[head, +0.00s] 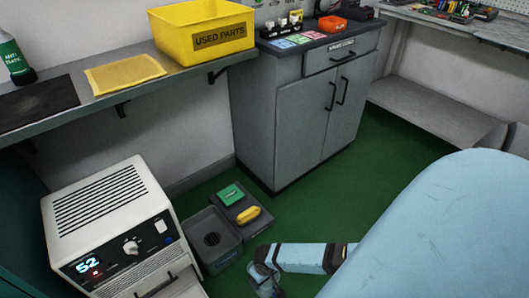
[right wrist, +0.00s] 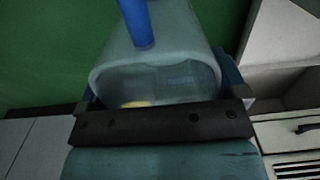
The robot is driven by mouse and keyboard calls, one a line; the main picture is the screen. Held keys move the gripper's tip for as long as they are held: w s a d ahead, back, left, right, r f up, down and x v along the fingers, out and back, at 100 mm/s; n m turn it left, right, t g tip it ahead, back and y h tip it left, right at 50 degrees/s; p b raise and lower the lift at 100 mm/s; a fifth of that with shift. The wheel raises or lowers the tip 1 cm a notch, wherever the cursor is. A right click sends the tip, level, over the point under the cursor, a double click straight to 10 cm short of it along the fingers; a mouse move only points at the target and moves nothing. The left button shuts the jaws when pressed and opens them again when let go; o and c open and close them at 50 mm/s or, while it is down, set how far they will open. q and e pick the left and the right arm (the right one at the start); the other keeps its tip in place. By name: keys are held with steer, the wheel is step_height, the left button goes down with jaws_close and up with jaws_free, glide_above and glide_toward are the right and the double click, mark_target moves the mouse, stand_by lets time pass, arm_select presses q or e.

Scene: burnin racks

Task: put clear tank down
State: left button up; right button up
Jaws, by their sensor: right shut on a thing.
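The clear tank (right wrist: 165,75) fills the middle of the right wrist view. It is a pale, see-through container, with a blue part (right wrist: 138,20) above it and something yellow showing low in it. My right gripper (right wrist: 160,100) is shut on it. In the head view my right gripper (head: 264,276) is low over the green floor, near the bottom edge, and the tank (head: 268,290) shows only as a small see-through piece there. Whether the tank touches anything is hidden. My left gripper is not in view.
A white machine (head: 112,225) with a lit display stands at lower left. A grey cabinet (head: 300,115) stands behind. Green floor (head: 330,190) is clear at centre right.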

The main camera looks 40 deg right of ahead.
mark_target(265, 286)
step_height(265, 286, down, 12)
steer(key=b, duration=0.6)
steer(key=shift+f, duration=0.2)
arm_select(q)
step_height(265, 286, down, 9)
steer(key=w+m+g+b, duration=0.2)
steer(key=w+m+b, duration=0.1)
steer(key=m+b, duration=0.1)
arm_select(e)
step_height(265, 286, down, 5)
steer(key=shift+r+p, duration=0.1)
steer(key=shift+p, duration=0.2)
steer(key=shift+f, duration=0.25)
steer(key=o, duration=0.7)
steer(key=shift+r, duration=0.1)
steer(key=shift+o, duration=0.2)
step_height(265, 286, up, 7)
steer(key=p, duration=0.4)
steer(key=shift+r+p, duration=0.15)
steer(key=shift+p, duration=0.25)
step_height(265, 286, up, 4)
steer(key=shift+p, duration=1.1)
steer(key=shift+r, duration=0.55)
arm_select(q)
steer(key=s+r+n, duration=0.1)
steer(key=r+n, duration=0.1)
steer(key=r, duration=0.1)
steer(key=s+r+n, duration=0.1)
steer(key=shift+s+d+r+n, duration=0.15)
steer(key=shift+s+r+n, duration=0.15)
